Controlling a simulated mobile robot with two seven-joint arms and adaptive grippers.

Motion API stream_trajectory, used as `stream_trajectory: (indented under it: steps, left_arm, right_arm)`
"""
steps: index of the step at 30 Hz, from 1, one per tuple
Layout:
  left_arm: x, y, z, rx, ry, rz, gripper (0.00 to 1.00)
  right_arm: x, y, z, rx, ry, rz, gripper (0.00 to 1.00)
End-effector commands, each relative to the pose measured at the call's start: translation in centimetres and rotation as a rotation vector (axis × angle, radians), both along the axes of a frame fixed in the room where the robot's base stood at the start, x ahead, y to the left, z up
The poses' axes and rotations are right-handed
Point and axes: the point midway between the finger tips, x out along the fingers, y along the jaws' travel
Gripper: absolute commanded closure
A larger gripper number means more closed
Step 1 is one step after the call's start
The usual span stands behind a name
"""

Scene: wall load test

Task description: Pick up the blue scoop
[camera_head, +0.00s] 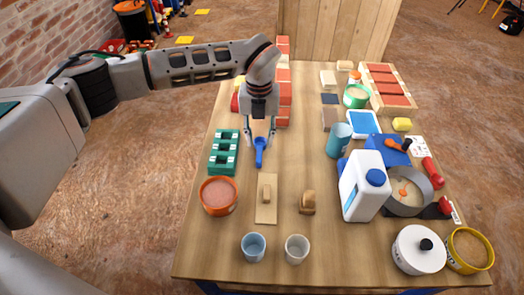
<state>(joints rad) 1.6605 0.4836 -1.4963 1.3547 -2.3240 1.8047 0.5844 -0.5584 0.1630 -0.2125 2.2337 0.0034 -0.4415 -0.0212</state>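The blue scoop (259,152) is on the wooden table, left of the middle, its narrow end pointing toward the near edge. My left gripper (259,141) reaches down over it from the far side. Its fingers are apart, one on each side of the scoop's far end. I cannot tell whether either finger touches the scoop. My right gripper is not in view.
A green tray (222,153) stands close left of the scoop, with an orange bowl (218,196) nearer. A wooden float (266,208) lies just in front. A white jug (359,194) and teal cup (338,140) stand right. Red bricks (283,88) stand behind.

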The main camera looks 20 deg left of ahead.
Motion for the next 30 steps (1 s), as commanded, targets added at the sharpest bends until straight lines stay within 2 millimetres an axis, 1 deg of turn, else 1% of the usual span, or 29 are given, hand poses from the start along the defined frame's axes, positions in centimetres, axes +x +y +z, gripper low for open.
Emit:
stream_trajectory:
  steps: [1, 6, 11, 16, 19, 21, 27, 28, 29, 30]
  left_arm:
    - [0.0, 0.2, -0.7, 0.005, 0.004, 0.003, 0.68]
    - [0.0, 0.2, -2.5, 0.005, 0.004, 0.003, 0.68]
    - [0.0, 0.2, -3.6, 0.003, 0.003, 0.003, 0.68]
    - [-0.2, 0.3, -6.4, 0.003, 0.010, 0.002, 0.68]
    - [-0.2, 0.3, -7.6, 0.004, 0.009, 0.002, 0.68]
    - [-0.1, 0.3, -8.0, 0.002, 0.006, 0.002, 0.68]
    - [0.1, 0.3, -7.6, 0.003, -0.002, 0.002, 0.68]
    - [0.1, 0.3, -7.6, 0.003, -0.002, 0.002, 0.71]
    - [0.1, 0.3, -7.6, 0.003, -0.002, 0.002, 0.78]
    - [0.1, 0.3, -7.6, 0.002, -0.001, 0.002, 0.89]
  right_arm:
    - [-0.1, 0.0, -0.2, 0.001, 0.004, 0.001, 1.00]
    - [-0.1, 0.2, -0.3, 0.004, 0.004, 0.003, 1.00]
    - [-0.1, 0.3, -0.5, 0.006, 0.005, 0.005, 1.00]
    - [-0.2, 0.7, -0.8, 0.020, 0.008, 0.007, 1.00]
    - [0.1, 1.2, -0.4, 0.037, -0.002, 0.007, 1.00]
    - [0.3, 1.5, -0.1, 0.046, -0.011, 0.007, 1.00]
    - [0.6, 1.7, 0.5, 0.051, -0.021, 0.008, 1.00]
    - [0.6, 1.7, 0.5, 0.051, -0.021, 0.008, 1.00]
    - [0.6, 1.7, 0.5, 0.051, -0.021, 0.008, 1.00]
    - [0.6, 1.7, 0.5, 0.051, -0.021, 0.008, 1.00]
